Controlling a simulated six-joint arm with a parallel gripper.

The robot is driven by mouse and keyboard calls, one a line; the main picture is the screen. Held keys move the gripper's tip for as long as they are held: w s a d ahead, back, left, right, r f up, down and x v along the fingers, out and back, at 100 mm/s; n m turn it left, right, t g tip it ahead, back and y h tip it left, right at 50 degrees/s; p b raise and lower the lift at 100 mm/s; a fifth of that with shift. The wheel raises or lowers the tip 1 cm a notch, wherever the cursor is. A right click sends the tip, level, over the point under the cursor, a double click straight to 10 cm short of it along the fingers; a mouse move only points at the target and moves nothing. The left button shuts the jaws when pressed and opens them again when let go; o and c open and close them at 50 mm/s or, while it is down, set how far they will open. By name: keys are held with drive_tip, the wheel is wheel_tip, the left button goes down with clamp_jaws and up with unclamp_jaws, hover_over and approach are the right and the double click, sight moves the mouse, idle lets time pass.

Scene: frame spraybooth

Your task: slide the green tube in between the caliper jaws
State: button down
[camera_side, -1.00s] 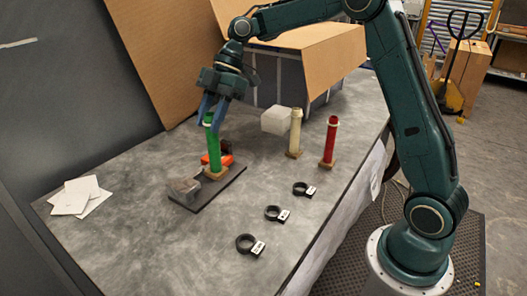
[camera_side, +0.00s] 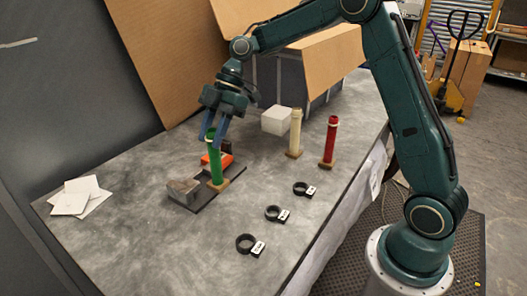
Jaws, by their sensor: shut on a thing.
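The green tube (camera_side: 215,168) stands upright on a small wooden base (camera_side: 219,184). My gripper (camera_side: 214,134) comes down from above, with its blue fingers shut on the tube's upper end. The tube is in front of or over the bed's near long side, to the right of the grey block. I cannot tell whether its base touches the bed, and the tube hides part of the caliper.
A cream tube (camera_side: 295,132) and a red tube (camera_side: 330,142) stand to the right, with a white block (camera_side: 275,120) beside the cream one. Several black rings with tags, one of them here (camera_side: 245,243), lie in front. White papers (camera_side: 76,197) lie at left.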

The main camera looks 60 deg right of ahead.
drive_tip(key=shift+f, duration=1.15)
drive_tip(key=w, duration=0.6)
drive_tip(key=shift+a, duration=0.15)
idle(3.6)
drive_tip(key=shift+f, duration=0.1)
drive_tip(key=c, duration=0.9)
unclamp_jaws()
drive_tip(key=v, duration=0.7)
drive_tip(key=shift+r, duration=0.2)
drive_tip(key=shift+r, duration=0.1)
